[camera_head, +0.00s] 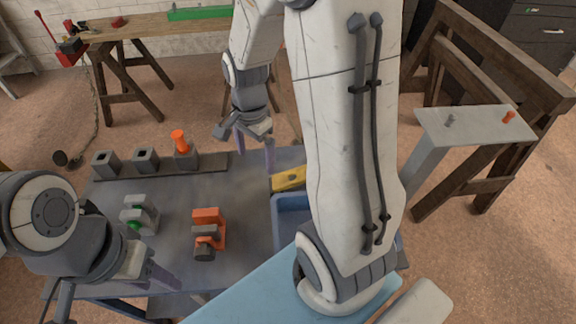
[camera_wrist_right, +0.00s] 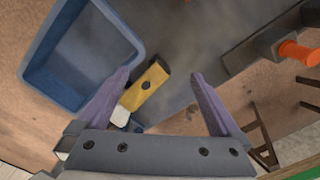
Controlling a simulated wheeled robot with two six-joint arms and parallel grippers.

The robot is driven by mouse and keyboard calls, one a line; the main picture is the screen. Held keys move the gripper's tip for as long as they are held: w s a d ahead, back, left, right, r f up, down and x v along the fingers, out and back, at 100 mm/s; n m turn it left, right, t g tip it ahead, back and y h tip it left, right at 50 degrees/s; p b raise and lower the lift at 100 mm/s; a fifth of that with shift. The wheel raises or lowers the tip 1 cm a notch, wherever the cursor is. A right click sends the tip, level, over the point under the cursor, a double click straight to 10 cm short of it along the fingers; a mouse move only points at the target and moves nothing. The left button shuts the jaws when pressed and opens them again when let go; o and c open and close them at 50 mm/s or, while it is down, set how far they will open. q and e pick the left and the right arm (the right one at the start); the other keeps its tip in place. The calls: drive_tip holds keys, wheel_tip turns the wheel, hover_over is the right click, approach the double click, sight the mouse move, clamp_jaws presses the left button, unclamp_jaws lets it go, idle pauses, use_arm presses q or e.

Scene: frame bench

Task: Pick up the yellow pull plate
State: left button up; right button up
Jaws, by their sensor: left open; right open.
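The yellow pull plate (camera_head: 289,178) lies on the grey bench top beside the blue bin, partly hidden by my right arm in the head view. In the right wrist view the yellow plate (camera_wrist_right: 147,86) shows dark spots and a whitish part at its lower end. My right gripper (camera_head: 254,148) is open and empty, near the plate and to its left in the head view. In the right wrist view its two purple fingers (camera_wrist_right: 161,76) appear on either side of the plate, not closed on it. My left gripper (camera_head: 160,270) is open and empty over the bench's front left.
The blue bin (camera_head: 281,206) stands right beside the plate; it also shows in the wrist view (camera_wrist_right: 42,77). A row of dark blocks with an orange peg (camera_head: 180,140) lies at the back. An orange clamp-like fixture (camera_head: 208,226) and a grey-green one (camera_head: 138,215) stand left.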

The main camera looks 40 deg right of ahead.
drive_tip(key=d+f+m, duration=0.6)
drive_tip(key=d+m, duration=0.3)
drive_tip(key=d, duration=0.3)
drive_tip(key=shift+s+d+f+p, duration=0.1)
drive_tip(key=shift+f+p, duration=0.2)
drive_tip(key=shift+f, duration=2.2)
drive_tip(key=shift+s+d+f+p, duration=0.1)
drive_tip(key=shift+f+p, duration=0.15)
drive_tip(key=shift+f, duration=2.2)
clamp_jaws()
drive_tip(key=shift+r, duration=0.1)
wheel_tip(320, 180, up, 10)
drive_tip(key=b, duration=0.1)
